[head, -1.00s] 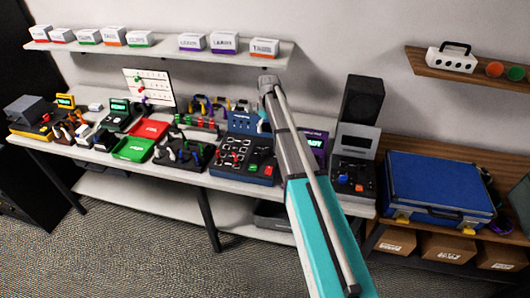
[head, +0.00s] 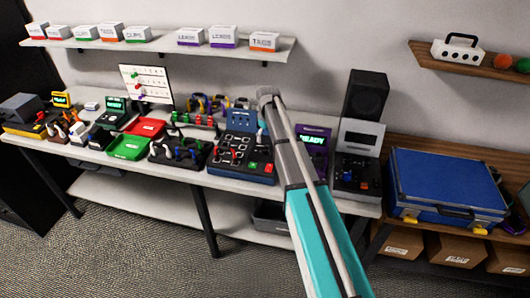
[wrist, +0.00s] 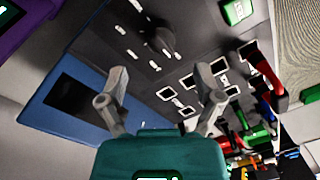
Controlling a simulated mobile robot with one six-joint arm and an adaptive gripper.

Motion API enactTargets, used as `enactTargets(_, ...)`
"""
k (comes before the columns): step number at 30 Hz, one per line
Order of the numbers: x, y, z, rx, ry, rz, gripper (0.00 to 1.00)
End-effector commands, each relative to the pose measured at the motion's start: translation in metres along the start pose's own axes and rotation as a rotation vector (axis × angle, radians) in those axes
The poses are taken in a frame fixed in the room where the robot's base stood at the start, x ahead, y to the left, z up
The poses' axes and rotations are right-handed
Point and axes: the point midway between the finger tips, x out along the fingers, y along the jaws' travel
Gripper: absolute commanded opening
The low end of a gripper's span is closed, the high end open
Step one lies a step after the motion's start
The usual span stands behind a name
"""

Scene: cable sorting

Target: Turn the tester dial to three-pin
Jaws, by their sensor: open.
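The tester (head: 240,150) is a dark panel with a blue upright back, standing on the bench just left of my arm in the head view. In the wrist view its panel (wrist: 140,62) fills the upper middle. The dial (wrist: 158,38) is a dark round knob with light markings beside it. It lies beyond my fingertips, with no contact visible. My gripper (wrist: 160,92) is open and empty, its two grey fingers spread above the panel. In the head view the arm partly covers the area around the dial, and its pointer setting is too small to read.
A purple device (head: 312,150) with a green display stands right of the tester. A green tray (head: 128,147) and a dark holder of coloured connectors (head: 180,152) lie to the left. A blue case (head: 445,185) sits on the wooden bench at right.

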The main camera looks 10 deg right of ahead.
Motion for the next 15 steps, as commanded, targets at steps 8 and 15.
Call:
enactTargets(8, 0.025, 0.0, 0.0, 0.0, 0.0, 0.0, 0.84)
enactTargets(15, 0.043, 0.0, 0.0, 0.0, 0.0, 0.0, 0.84)
